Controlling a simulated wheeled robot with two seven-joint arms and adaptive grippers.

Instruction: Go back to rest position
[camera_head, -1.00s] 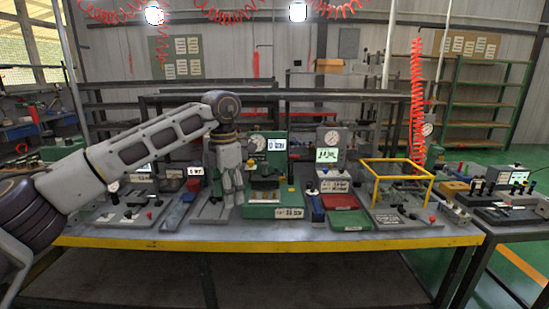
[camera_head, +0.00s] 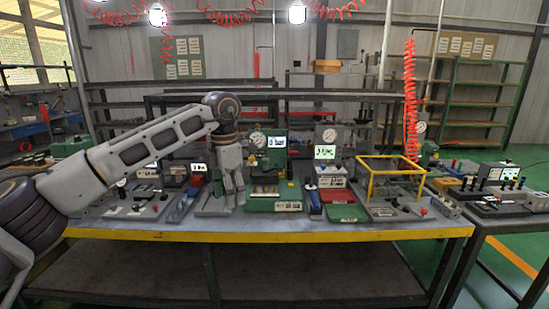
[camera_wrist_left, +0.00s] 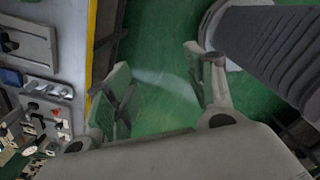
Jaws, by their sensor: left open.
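My left arm comes in from the left in the head view, over the workbench (camera_head: 260,236) with its yellow front edge. My left gripper (camera_head: 235,196) hangs down over the bench, left of the green press-like station (camera_head: 274,204). In the left wrist view my left gripper (camera_wrist_left: 165,92) has its two fingers spread wide apart, with nothing between them but green floor beyond. The bench's yellow edge (camera_wrist_left: 92,45) runs down the left of that view. My right gripper is not in view.
A yellow frame (camera_head: 395,173) stands on the bench at right, beside red and green trays (camera_head: 346,213). A red coiled hose (camera_head: 411,100) hangs above. A second table (camera_head: 510,221) stands at the far right. Green floor is clear behind it.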

